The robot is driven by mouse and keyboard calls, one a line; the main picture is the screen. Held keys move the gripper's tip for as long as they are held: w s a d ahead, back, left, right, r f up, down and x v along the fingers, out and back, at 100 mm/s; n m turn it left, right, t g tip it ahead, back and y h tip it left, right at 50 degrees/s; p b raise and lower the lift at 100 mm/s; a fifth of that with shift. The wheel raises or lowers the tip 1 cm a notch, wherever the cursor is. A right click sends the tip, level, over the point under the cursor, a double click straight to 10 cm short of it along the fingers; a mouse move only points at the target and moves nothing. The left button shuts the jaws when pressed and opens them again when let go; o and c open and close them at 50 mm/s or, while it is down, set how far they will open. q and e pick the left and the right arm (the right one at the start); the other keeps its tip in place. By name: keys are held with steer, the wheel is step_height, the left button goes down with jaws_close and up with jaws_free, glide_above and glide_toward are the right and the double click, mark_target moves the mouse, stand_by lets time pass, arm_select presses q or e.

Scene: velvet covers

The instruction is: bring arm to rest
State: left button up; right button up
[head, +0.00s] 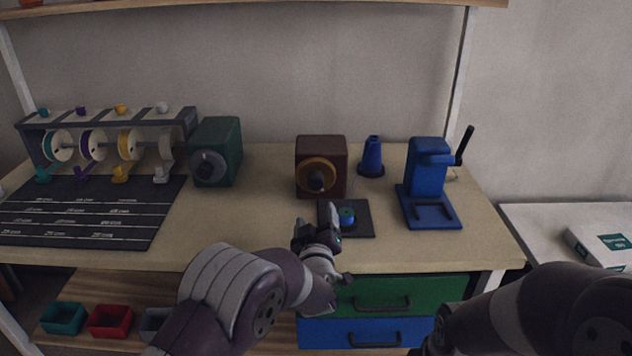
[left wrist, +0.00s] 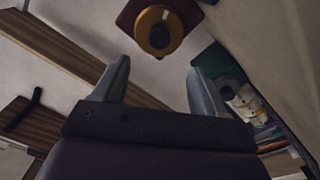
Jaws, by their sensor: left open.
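My left arm comes in from the lower left in the head view. Its gripper (head: 318,230) is over the front edge of the workbench, beside a small dark mat (head: 360,228). In the left wrist view the two fingers of my left gripper (left wrist: 158,85) stand apart with nothing between them.
A brown machine with an orange ring (head: 321,165), a green machine (head: 217,150), a blue cone (head: 371,157) and a blue press (head: 428,180) stand on the bench. A spool rack (head: 110,128) is at left. Green and blue drawers (head: 380,290) are below the bench front.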

arm_select(q)
steer(key=a+g, duration=0.1)
steer(key=s+a+m+g, duration=0.1)
steer(key=a+f+g+h, duration=0.1)
steer(key=a, duration=0.1)
steer(key=shift+s+m, duration=0.3)
steer(key=shift+m, duration=0.1)
steer(key=s+a+f+m+g, duration=0.2)
steer(key=s+a+g, duration=0.25)
steer(key=s, duration=0.55)
steer(key=s+a+f+m+g+y, duration=0.1)
steer(key=s+a+f+g, duration=0.3)
steer(key=s, duration=0.6)
steer(key=s+a+f+m+g, duration=0.15)
steer(key=s+a+g, duration=0.4)
steer(key=s, duration=0.55)
step_height(320, 180, up, 18)
steer(key=p, duration=1.8)
steer(key=shift+s+a+r, duration=0.15)
steer(key=shift+a, duration=0.05)
